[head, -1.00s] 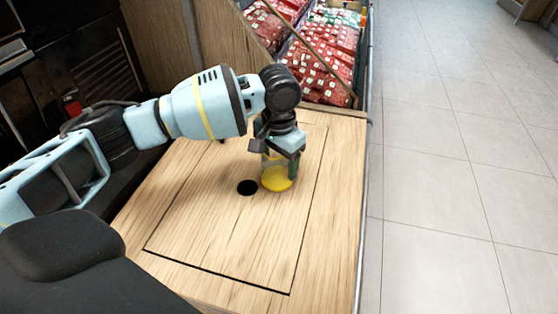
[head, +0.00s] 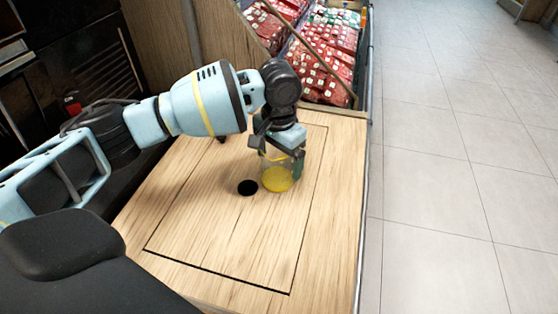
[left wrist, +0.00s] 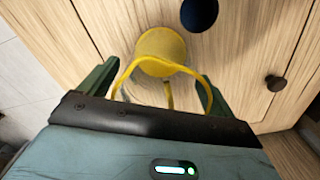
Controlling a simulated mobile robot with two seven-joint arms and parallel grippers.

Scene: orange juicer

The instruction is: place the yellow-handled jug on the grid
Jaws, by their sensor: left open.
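The jug (head: 277,180) is see-through with yellow at its bottom and stands on the wooden counter, just right of a round black hole. In the left wrist view its yellow base (left wrist: 160,45) and thin yellow rim show; I cannot make out the handle for certain. My left gripper (head: 281,160) is over the jug from above, open, with its green fingers on either side of the rim. In the left wrist view the gripper (left wrist: 157,88) shows a finger at each side. Whether the fingers touch the jug is unclear. I see no grid. My right gripper is not in view.
The wooden counter (head: 215,240) is clear in front of the jug. The black hole (head: 248,188) lies beside the jug. A small dark knob (left wrist: 275,83) stands on the counter. Red packets (head: 322,72) fill bins behind. Tiled floor (head: 450,200) lies to the right.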

